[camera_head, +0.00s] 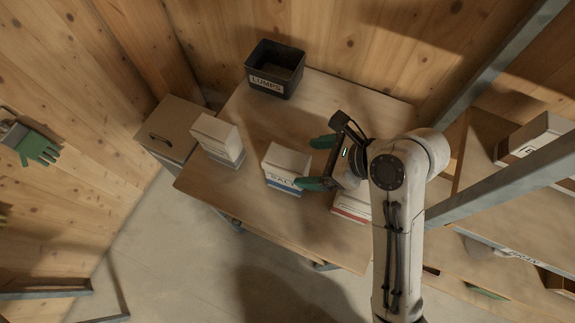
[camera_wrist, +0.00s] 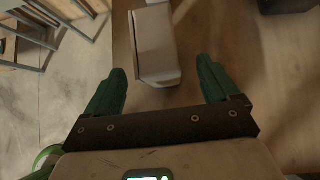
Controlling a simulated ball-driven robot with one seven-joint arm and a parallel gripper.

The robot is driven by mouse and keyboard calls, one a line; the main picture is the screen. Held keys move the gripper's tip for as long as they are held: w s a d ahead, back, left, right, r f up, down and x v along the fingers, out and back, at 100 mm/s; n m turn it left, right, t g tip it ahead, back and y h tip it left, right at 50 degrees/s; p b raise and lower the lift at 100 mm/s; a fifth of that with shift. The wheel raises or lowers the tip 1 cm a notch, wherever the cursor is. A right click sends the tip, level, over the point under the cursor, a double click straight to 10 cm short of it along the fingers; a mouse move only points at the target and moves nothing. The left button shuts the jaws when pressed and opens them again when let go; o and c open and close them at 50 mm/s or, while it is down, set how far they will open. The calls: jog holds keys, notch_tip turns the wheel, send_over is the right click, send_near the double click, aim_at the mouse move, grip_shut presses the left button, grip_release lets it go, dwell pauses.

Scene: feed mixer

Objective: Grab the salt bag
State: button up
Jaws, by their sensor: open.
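The salt bag (camera_head: 287,163) is a pale block-shaped bag with a blue band and "SALT" lettering on its front. It stands upright on the wooden table, near the middle. My gripper (camera_head: 319,163) is just to its right, with its green fingers open and pointing left toward it. In the wrist view, a pale bag (camera_wrist: 156,45), apparently the salt bag, lies ahead between the open fingers (camera_wrist: 161,80). The gap between the fingers is empty near the palm. I cannot tell whether a fingertip touches the bag.
A similar pale bag with a grey band (camera_head: 217,138) stands left of the salt bag. A red-banded bag (camera_head: 351,204) is partly hidden beneath my arm. A black bin marked "LUMPS" (camera_head: 274,70) stands at the back. A metal post (camera_head: 500,68) rises at right.

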aim_at(292, 165)
jog(key=shift+x, duration=3.45)
jog(key=shift+s, duration=0.1)
grip_shut()
